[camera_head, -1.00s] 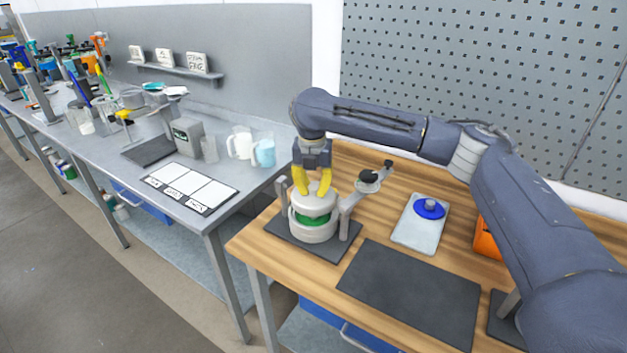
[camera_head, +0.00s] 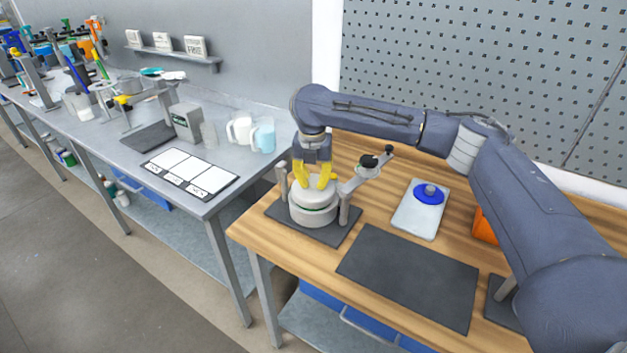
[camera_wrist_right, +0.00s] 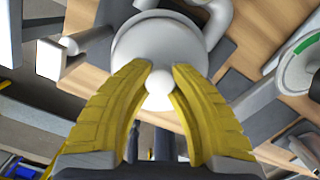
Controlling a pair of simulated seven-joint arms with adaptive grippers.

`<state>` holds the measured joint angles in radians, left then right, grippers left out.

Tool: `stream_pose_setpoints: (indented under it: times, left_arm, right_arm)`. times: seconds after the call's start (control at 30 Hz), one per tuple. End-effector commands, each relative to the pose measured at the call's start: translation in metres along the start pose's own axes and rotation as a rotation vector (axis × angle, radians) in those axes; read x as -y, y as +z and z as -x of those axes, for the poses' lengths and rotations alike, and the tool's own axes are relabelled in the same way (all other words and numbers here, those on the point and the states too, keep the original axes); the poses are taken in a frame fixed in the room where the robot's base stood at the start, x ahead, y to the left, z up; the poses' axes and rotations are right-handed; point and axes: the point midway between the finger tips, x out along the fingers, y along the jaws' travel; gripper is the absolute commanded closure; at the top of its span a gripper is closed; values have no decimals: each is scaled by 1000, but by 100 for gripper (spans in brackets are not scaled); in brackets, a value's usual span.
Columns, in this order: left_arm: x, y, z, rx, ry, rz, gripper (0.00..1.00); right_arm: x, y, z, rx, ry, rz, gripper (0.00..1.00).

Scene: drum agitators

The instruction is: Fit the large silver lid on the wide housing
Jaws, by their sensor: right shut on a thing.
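The large silver lid (camera_head: 313,189) sits low at the top of the wide housing (camera_head: 313,214), with only a thin dark green line showing between them. My right gripper (camera_head: 315,184) comes down from above with its yellow fingers at the lid. In the right wrist view the fingers (camera_wrist_right: 160,78) are shut on the lid's round knob (camera_wrist_right: 159,92), and the pale lid (camera_wrist_right: 142,48) shows beyond it. I cannot tell whether the lid is fully seated. My left gripper is not in view.
The housing stands on a dark mat (camera_head: 335,236) between upright posts, with a swing arm (camera_head: 367,172) at its right. A white tray (camera_head: 410,221) holds a blue knobbed disc (camera_head: 429,194). An empty dark mat (camera_head: 408,276) lies in front. An orange object (camera_head: 484,228) is partly behind my arm.

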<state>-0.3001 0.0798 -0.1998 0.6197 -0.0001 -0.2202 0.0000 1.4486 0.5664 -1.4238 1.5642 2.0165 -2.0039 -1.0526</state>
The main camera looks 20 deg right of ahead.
Motion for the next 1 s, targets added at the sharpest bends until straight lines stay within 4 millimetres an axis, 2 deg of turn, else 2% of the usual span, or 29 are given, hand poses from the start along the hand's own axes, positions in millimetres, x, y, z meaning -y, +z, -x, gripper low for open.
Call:
stream_pose_setpoints:
  times: [0.4, 1.0]
  left_arm:
    - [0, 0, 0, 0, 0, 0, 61]
    - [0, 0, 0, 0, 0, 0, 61]
  right_arm:
    - [0, 0, 0, 1, 1, 0, 100]
    - [0, -1, -11, 1, 1, 0, 100]
